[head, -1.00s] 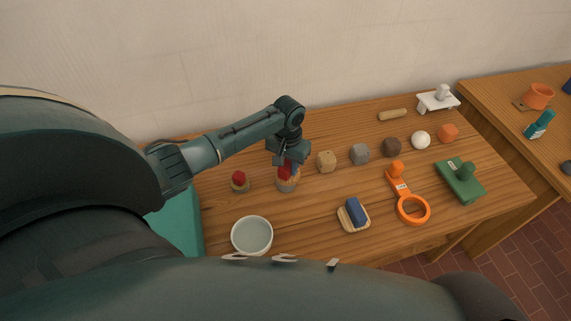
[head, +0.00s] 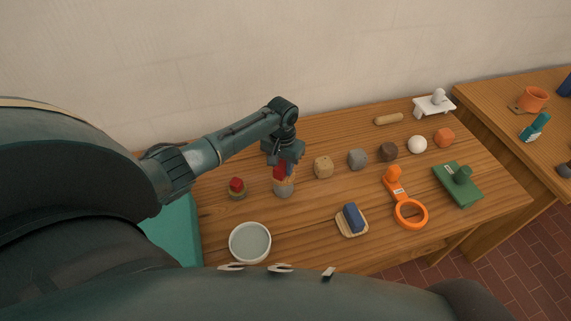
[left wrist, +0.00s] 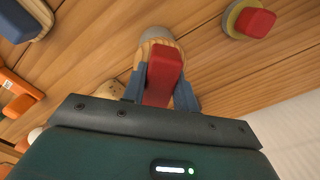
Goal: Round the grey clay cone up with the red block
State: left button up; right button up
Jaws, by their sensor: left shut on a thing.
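My left gripper (head: 283,173) is shut on a red block (head: 280,170). In the left wrist view the red block (left wrist: 164,74) stands out between the blue fingers (left wrist: 160,95). Directly below the gripper in the head view is a piece with a grey lower part, which I take to be the grey clay cone (head: 284,189); its upper part looks tan and is partly hidden by block and fingers. It also shows behind the block in the left wrist view (left wrist: 156,34). I cannot tell whether block and cone touch. My right gripper is not in view.
Left of the cone a second red piece (head: 236,184) sits on a round base. A pale bowl (head: 250,259) stands in front. Right are a tan lump (head: 323,167), a grey lump (head: 358,159), a blue block on a wooden tray (head: 352,218) and an orange tool (head: 410,214).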

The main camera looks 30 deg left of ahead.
pick_arm(q)
jog(key=shift+s+a, duration=0.25)
jog(key=shift+s, duration=0.45)
jog(key=shift+s+d, duration=0.35)
jog(key=shift+d, duration=0.15)
jog(key=shift+w+d, duration=0.25)
jog(key=shift+d, duration=0.35)
jog(key=shift+w+d+b, duration=0.1)
jog(key=shift+w+b, duration=0.2)
jog(key=shift+w, duration=0.3)
jog(key=shift+w+a, duration=0.35)
jog(key=shift+a, duration=0.1)
jog(key=shift+s+a+p, duration=0.2)
jog(key=shift+a+p, duration=0.15)
jog(key=shift+a, duration=0.3)
jog(key=shift+s+f, duration=0.1)
jog(key=shift+s, duration=0.55)
jog(key=shift+s+d, duration=0.1)
jog(key=shift+s, duration=0.05)
